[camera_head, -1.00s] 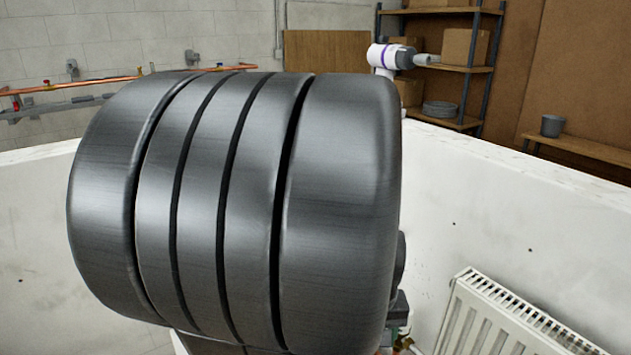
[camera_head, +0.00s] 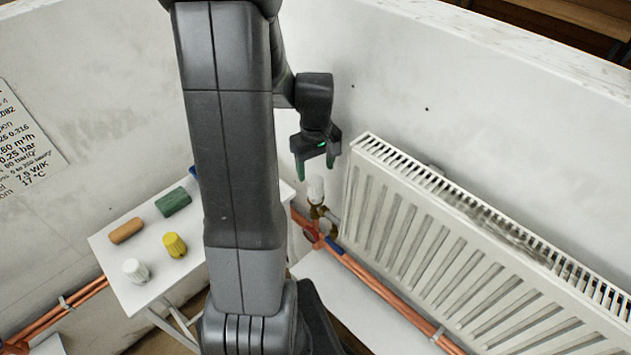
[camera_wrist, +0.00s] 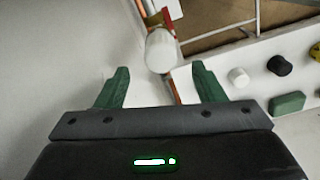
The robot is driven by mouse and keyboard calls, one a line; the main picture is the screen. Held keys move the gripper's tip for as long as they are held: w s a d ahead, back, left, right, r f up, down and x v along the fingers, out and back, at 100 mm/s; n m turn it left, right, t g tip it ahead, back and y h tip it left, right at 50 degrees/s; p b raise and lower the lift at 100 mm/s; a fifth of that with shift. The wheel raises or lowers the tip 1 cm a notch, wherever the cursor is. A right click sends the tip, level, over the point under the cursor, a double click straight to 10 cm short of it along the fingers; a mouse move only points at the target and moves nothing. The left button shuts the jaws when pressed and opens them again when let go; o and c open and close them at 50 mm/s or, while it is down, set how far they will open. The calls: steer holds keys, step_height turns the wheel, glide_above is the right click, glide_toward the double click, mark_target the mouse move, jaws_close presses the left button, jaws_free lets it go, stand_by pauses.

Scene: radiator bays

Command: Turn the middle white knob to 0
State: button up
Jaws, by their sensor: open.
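A white knob (camera_head: 316,188) sits on a brass valve (camera_head: 320,211) at the left end of the radiator. In the wrist view the same white knob (camera_wrist: 161,51) lies just beyond and between my fingertips, apart from them. My gripper (camera_head: 316,171) is open and empty, pointing down just above the knob; its green fingers (camera_wrist: 160,70) show spread in the wrist view. No scale or number on the knob can be read. Another white knob (camera_head: 135,271) lies loose on the small white table. I cannot see other valve-mounted white knobs.
A white radiator (camera_head: 450,235) stands close to the right of the knob. Copper pipes (camera_head: 375,287) run low below it. The white table (camera_head: 115,245) at left bears yellow (camera_head: 174,245), orange (camera_head: 126,230) and green (camera_head: 173,202) pieces. The wall is close behind.

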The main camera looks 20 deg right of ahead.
mark_target(316, 179)
steer(key=shift+f+p, duration=0.3)
steer(key=shift+f, duration=3.1)
steer(key=shift+c, duration=0.4)
steer(key=c, duration=0.9)
steer(key=m+b, duration=0.2)
steer(key=shift+f+m, duration=0.1)
steer(key=shift+m, duration=0.3)
steer(key=shift+m+b, duration=0.65)
steer(key=shift+m, duration=0.85)
